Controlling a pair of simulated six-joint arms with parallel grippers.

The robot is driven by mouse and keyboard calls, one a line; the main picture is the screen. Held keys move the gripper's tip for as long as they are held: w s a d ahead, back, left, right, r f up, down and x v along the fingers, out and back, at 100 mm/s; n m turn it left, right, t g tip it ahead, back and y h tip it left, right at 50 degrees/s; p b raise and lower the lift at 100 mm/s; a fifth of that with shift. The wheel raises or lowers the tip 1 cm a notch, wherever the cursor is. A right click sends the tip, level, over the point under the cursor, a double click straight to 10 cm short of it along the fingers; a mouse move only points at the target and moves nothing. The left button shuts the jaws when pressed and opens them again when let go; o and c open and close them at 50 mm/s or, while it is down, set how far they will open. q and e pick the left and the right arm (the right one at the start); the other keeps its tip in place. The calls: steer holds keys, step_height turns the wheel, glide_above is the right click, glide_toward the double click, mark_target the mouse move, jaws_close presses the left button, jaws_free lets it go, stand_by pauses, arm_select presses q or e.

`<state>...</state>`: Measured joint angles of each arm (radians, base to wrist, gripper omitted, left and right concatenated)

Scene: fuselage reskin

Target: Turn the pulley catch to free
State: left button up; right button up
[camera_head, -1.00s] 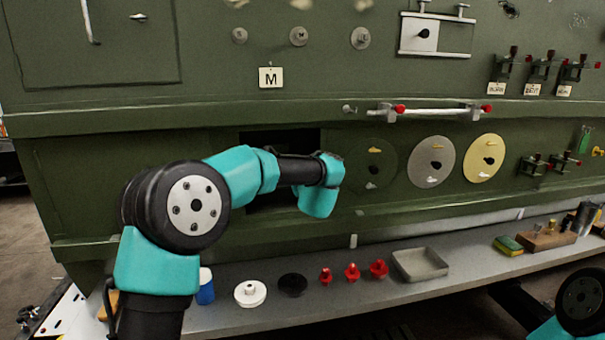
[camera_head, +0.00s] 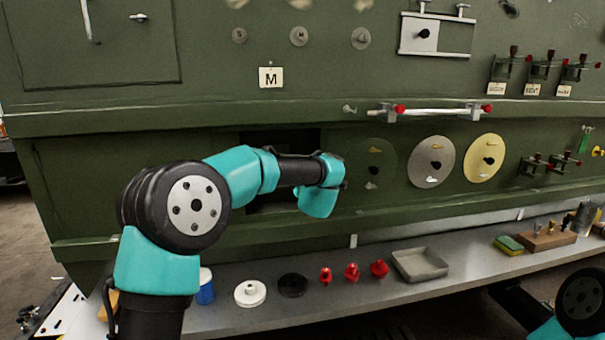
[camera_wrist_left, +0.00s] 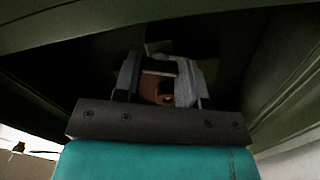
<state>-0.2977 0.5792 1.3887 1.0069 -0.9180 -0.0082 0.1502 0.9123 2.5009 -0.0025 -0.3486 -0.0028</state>
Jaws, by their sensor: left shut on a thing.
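My left arm reaches into a dark rectangular opening (camera_head: 258,139) in the green fuselage side. In the head view the left fingertips are hidden by the wrist. In the left wrist view my left gripper (camera_wrist_left: 159,82) has its two grey fingers shut on a small brown piece (camera_wrist_left: 157,88) with a dark round spot, inside the dark recess. I cannot tell for sure that this piece is the pulley catch, nor which way the catch is turned. My right gripper is out of view; only part of the right arm shows at the lower right.
Green walls frame the recess closely. A grey shelf (camera_head: 225,318) below holds a white disc (camera_head: 250,294), a black disc (camera_head: 292,285), red knobs (camera_head: 352,272) and a grey tray (camera_head: 420,264). Round plates (camera_head: 432,178) and a bar with red ends (camera_head: 435,112) sit to the right.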

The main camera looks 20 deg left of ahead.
arm_select(q)
steer(key=n, duration=0.4)
stand_by(0.4)
steer(key=o, duration=0.9)
steer(key=shift+s+d, duration=0.1)
steer(key=v, duration=1.7)
